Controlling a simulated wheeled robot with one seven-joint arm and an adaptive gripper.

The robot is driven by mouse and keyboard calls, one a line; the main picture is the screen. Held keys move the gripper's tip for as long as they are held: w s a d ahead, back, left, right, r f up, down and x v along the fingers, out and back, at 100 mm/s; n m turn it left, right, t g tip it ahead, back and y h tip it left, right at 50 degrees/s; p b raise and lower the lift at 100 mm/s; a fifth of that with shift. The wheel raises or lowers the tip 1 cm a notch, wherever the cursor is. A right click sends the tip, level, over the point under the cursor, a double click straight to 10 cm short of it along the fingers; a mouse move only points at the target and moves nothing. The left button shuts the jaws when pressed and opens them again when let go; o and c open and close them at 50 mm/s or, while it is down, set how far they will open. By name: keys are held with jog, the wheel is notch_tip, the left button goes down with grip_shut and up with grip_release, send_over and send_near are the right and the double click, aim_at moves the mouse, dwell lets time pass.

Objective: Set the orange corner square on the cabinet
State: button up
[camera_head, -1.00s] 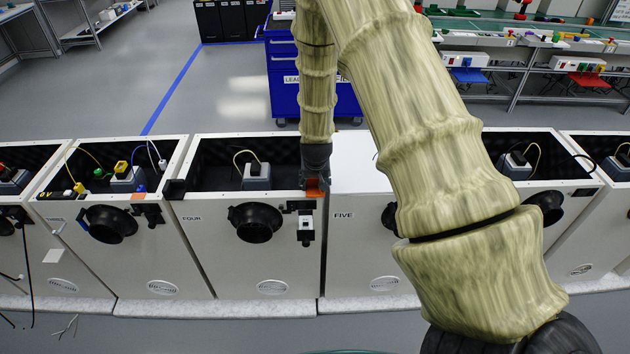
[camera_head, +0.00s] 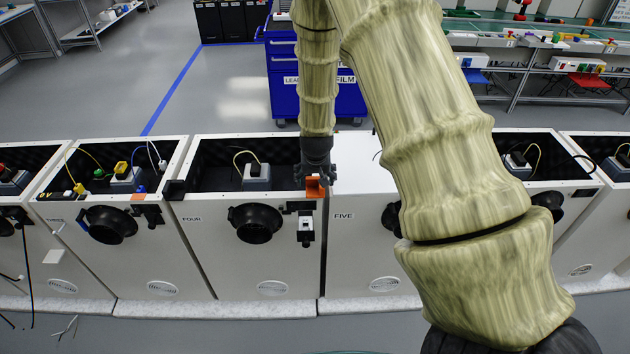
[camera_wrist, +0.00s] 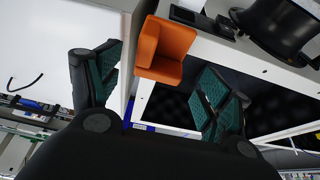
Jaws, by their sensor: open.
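The orange corner square (camera_head: 314,188) sits at the front right corner of the top of cabinet FOUR (camera_head: 256,218), beside cabinet FIVE. In the wrist view the orange corner square (camera_wrist: 168,52) shows as an L-shaped block against the white rim at the corner. My gripper (camera_head: 317,178) is just above and behind it, pointing down. In the wrist view my gripper (camera_wrist: 160,62) is open, with one green-padded finger on each side of the square and visible gaps between. Nothing is held.
Cabinet FIVE (camera_head: 345,240) stands to the right, partly hidden by my arm. The open top of cabinet FOUR holds a grey box (camera_head: 257,176) with a yellow cable. Another orange piece (camera_head: 138,197) is on the cabinet to the left. A blue drawer cart (camera_head: 284,75) stands behind.

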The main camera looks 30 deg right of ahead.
jog(key=v, duration=0.8)
jog(key=shift+a, duration=0.1)
jog(key=s+a+f+n+g, duration=0.15)
jog(key=s+a+f, duration=0.35)
jog(key=s+f, duration=0.5)
jog(key=s+a+f+n, duration=0.1)
jog(key=s+a+f, duration=0.3)
jog(key=s, duration=0.5)
jog(key=s+a+f+n+g+y, duration=0.1)
jog(key=s+a+f+n, duration=0.1)
jog(key=s+a+f, duration=0.3)
jog(key=s+a+f+n+g+y, duration=0.1)
jog(key=s+a+f, duration=0.3)
jog(key=s+f, duration=0.4)
jog(key=s, duration=0.4)
jog(key=shift+s+a, duration=0.3)
jog(key=shift+s, duration=0.1)
jog(key=shift+n, duration=0.25)
